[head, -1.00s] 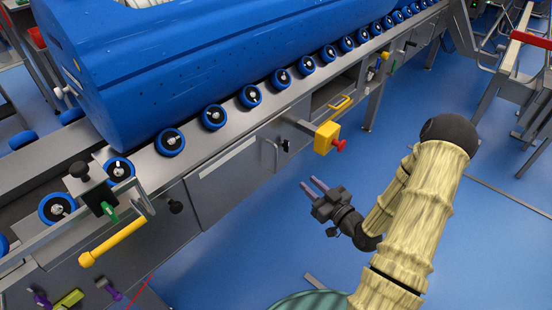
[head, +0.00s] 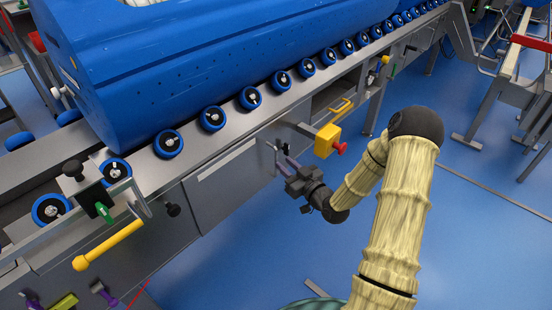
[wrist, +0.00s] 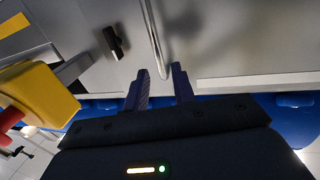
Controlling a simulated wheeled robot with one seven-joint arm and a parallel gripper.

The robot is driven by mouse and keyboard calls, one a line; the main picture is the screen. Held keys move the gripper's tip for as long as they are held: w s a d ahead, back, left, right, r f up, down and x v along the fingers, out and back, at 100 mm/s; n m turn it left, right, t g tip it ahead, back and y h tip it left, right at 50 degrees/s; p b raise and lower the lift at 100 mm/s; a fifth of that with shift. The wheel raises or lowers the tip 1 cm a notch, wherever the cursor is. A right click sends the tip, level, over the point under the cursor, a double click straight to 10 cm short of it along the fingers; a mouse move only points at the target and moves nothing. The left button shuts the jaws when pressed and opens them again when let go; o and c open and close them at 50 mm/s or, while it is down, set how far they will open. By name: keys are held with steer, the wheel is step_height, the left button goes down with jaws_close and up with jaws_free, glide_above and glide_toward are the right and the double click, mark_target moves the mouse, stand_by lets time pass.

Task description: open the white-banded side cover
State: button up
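The side cover (head: 228,192) is a grey metal panel on the machine's side with a white band (head: 226,160) along its top. In the wrist view the white band (wrist: 262,80) runs to the right of my fingers. A slim metal bar handle (wrist: 154,40) stands at the cover's right end in the head view, now mostly hidden behind my gripper. My gripper (head: 285,160) is open and close to the panel. In the wrist view the handle's end appears between the two fingertips (wrist: 161,80); whether they touch it cannot be told.
A black latch (wrist: 115,42) sits beside the handle. A yellow box (head: 327,139) with a red knob juts out just right of my gripper. A yellow lever (head: 108,246) sticks out at the left. Blue floor in front of the cover is clear.

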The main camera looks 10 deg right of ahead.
steer(key=b, duration=0.1)
glide_above(276, 174)
steer(key=shift+w, duration=0.3)
jaws_close()
